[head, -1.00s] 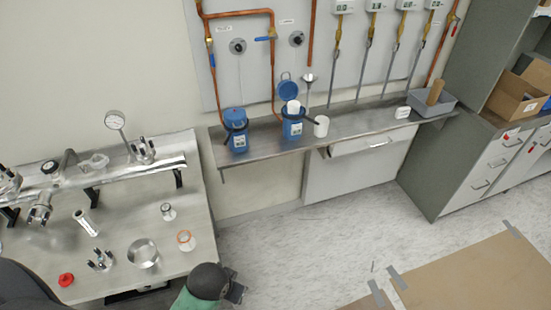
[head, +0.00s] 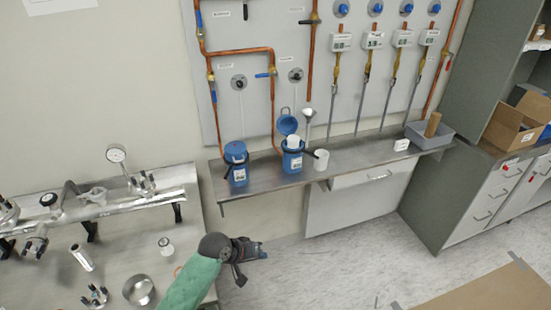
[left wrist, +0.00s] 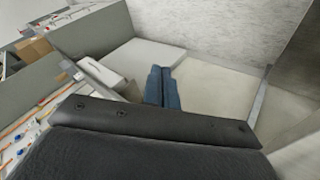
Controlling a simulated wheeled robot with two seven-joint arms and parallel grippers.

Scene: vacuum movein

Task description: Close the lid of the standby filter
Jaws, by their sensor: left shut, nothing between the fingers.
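Two blue filter housings stand side by side on the metal wall shelf. The right one (head: 292,160) has its round blue lid (head: 287,124) swung up behind it, and a white cartridge (head: 293,142) shows in its mouth. The left one (head: 238,172) has its lid down. I cannot read which is labelled standby. My left gripper (head: 262,250) is in front of and below the shelf, over the floor, apart from both housings. It is shut and empty. Its fingertips also show together in the left wrist view (left wrist: 163,85). My right gripper is out of view.
Copper pipes and gauges line the wall panel behind. A bench (head: 200,250) with glassware and a steel manifold is at left.

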